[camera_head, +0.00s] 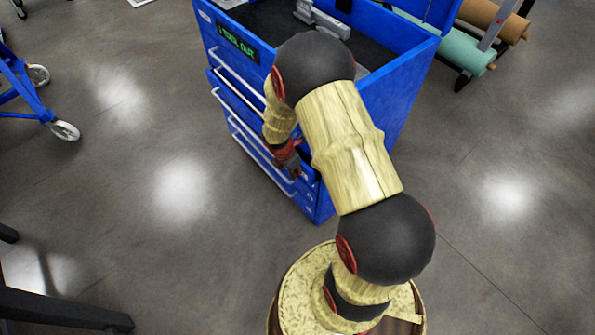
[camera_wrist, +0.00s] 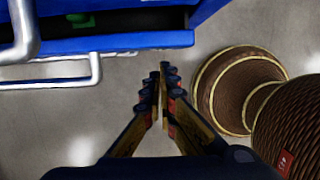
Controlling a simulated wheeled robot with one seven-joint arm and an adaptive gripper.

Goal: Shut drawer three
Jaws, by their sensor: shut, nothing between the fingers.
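The blue tool cabinet (camera_head: 395,95) stands ahead in the head view, with several drawers and silver bar handles on its front. An upper drawer (camera_head: 236,100) juts out a little from the front. In the wrist view a blue drawer front (camera_wrist: 120,42) with a silver handle (camera_wrist: 60,80) stands partly out, with a dark interior and something green behind its edge. I cannot tell which drawer is number three. My gripper (camera_head: 294,172) is low beside the right part of the drawer fronts. In the wrist view its fingers (camera_wrist: 163,80) are together and empty, right of the handle and apart from it.
Another silver handle (camera_wrist: 24,30) is close at the upper left in the wrist view. A blue wheeled frame (camera_head: 30,90) stands at left, and a rack with green (camera_head: 465,50) and brown rolls at upper right. The grey floor is clear left of the cabinet. My arm hides part of it.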

